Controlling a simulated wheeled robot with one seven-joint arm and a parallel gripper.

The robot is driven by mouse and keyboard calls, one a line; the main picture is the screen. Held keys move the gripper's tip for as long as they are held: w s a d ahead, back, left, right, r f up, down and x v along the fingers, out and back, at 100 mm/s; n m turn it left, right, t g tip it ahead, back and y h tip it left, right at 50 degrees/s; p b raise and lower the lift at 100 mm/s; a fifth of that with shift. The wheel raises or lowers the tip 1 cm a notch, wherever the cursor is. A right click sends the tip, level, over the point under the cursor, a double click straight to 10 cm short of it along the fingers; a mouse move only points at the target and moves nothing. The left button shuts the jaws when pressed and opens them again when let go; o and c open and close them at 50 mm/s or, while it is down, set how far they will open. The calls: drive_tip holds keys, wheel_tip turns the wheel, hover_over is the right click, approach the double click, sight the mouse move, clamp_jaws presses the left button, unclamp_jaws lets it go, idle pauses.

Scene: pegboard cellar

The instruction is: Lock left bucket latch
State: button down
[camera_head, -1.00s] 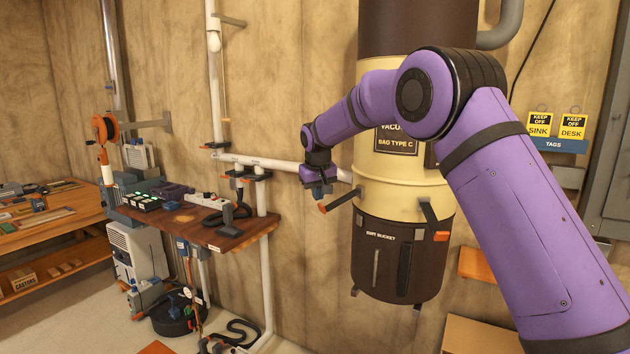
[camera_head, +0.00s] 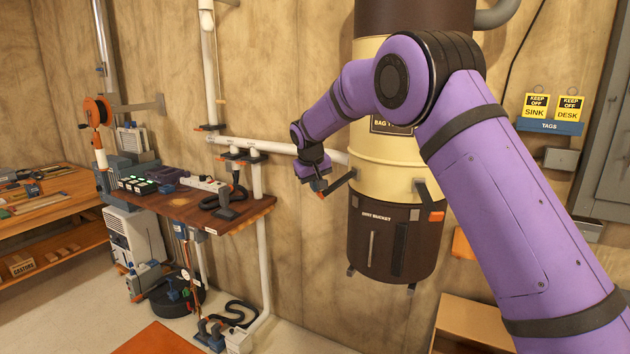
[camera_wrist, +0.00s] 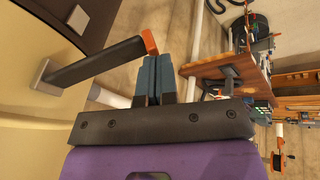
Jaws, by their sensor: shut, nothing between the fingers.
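The brown dirt bucket (camera_head: 388,262) hangs under the cream vacuum canister (camera_head: 395,180). Its left latch, a dark lever (camera_head: 341,183) with an orange end, sticks out to the left from the canister and slants downward. In the wrist view the lever (camera_wrist: 95,63) runs from a grey bracket (camera_wrist: 48,73) to its orange tip (camera_wrist: 150,41). My gripper (camera_head: 318,184) is at the lever's outer end. Its fingers (camera_wrist: 153,60) are shut with nothing between them, right beside the orange tip; I cannot tell whether they touch it. The right latch (camera_head: 428,200) lies against the canister's front.
A white pipe (camera_head: 270,146) runs along the wall behind my gripper. A wooden wall bench (camera_head: 245,215) with tools is to the left. Yellow tags (camera_head: 537,107) hang at the right. A wooden box (camera_head: 470,325) stands below right. Open space lies left of the bucket.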

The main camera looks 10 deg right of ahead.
drive_tip(key=w+d+f+n+t+h, duration=0.1)
drive_tip(key=d+f+t+h, duration=0.1)
drive_tip(key=f+h, duration=0.4)
drive_tip(key=shift+d+f+t+h, duration=0.35)
drive_tip(key=shift+d+f, duration=0.3)
drive_tip(key=shift+f, duration=0.3)
drive_tip(key=shift+r, duration=0.75)
drive_tip(key=shift+a, duration=0.15)
